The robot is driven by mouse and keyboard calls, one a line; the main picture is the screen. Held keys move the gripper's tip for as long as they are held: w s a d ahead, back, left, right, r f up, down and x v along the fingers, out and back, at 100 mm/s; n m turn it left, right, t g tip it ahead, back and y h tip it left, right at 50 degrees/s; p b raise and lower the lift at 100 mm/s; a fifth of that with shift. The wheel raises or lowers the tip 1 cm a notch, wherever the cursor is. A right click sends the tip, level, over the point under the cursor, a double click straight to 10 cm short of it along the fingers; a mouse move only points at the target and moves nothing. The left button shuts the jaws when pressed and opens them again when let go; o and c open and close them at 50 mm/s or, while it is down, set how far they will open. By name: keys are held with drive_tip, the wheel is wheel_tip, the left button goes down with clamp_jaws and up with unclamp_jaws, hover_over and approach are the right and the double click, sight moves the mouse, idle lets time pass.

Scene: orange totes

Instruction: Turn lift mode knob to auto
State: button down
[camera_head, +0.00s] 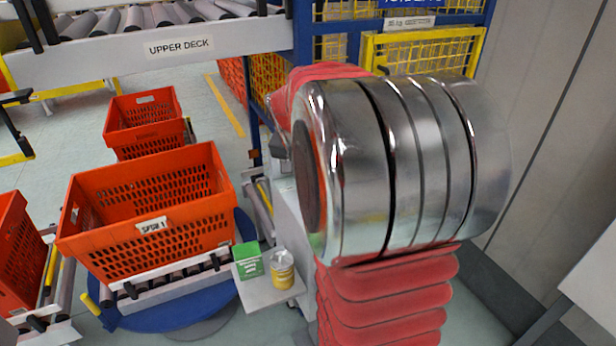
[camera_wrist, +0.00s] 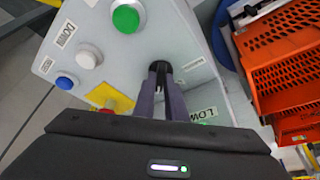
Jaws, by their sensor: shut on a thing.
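In the wrist view, the black knob (camera_wrist: 159,67) sits on a pale grey control panel (camera_wrist: 112,68). My gripper (camera_wrist: 163,85) comes from below in that view, its two dark fingers shut on the knob. The fingers cover much of the knob, so its pointer direction cannot be read. A small label (camera_wrist: 193,73) beside it is too blurred to read, and a label starting "LOW" (camera_wrist: 203,115) is partly cut off. In the head view my arm hides the knob and my gripper.
Green (camera_wrist: 126,18), white (camera_wrist: 88,57) and blue (camera_wrist: 66,81) buttons and a red button on yellow (camera_wrist: 110,98) surround the knob. Orange totes (camera_head: 150,208) stand left. A green box (camera_head: 248,260) and yellow can (camera_head: 282,270) sit on a small shelf (camera_head: 262,294).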

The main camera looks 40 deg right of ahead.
drive_tip(key=shift+d+r, duration=0.1)
drive_tip(key=c, duration=1.8)
unclamp_jaws()
drive_tip(key=v, duration=1.3)
drive_tip(key=shift+a+r, duration=0.25)
drive_tip(key=shift+a, duration=0.05)
drive_tip(key=shift+s, duration=0.1)
